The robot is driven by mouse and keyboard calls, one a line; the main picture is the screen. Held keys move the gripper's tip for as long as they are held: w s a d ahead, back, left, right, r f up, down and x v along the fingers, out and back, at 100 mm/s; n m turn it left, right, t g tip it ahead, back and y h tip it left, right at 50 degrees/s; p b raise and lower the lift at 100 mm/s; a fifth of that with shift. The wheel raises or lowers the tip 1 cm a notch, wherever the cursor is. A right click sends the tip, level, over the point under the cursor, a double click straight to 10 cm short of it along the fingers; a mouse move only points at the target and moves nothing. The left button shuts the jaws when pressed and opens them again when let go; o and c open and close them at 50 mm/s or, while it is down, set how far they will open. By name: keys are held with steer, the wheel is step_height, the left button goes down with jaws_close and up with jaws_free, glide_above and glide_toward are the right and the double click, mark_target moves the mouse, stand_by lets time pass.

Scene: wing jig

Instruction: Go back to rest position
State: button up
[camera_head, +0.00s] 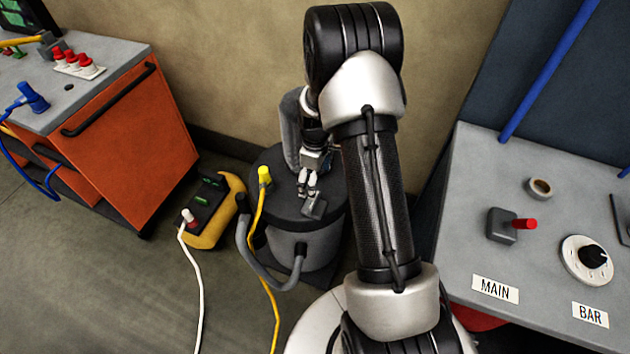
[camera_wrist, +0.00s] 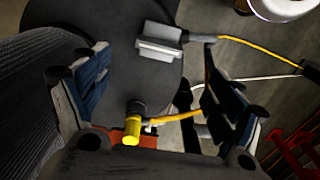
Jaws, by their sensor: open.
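My gripper (camera_head: 309,182) hangs from my bent arm over the dark round top of a grey drum-shaped machine (camera_head: 305,252). In the wrist view my gripper (camera_wrist: 160,95) is open, its two fingers wide apart with nothing between them. A grey block-shaped fitting (camera_head: 314,206) is on the machine's top just below the gripper; it also shows in the wrist view (camera_wrist: 160,40). A yellow plug (camera_head: 264,175) with a yellow cable stands on the machine's left side. In the wrist view the yellow plug (camera_wrist: 132,132) is low, beyond the gripper's base.
An orange cabinet (camera_head: 130,150) with a grey top stands at left. A yellow and black box (camera_head: 215,210) with a white cable is on the floor. A grey panel (camera_head: 540,200) with a red-tipped lever (camera_head: 524,224) and a dial (camera_head: 592,257) is at right. A wall is close behind.

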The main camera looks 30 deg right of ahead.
stand_by(0.3)
steer(key=s+a+r+m+t, duration=0.1)
steer(key=s+a+r, duration=0.2)
steer(key=r, duration=0.5)
steer(key=s+a+r+m+t, duration=0.1)
steer(key=s+a+r+m, duration=0.15)
steer(key=r, duration=0.55)
steer(key=s+a+r, duration=0.2)
steer(key=a+r, duration=0.1)
steer(key=r, duration=0.5)
steer(key=s+a+r+m+t, duration=0.1)
steer(key=s+a+r+m, duration=0.1)
steer(key=s, duration=0.6)
steer(key=s+a+r+m+t, duration=0.1)
steer(key=s+a+r, duration=0.3)
steer(key=s, duration=0.5)
steer(key=shift+s+a+r+m+t, duration=0.2)
steer(key=shift+s+r+m+t, duration=0.1)
steer(key=shift+r+m, duration=0.45)
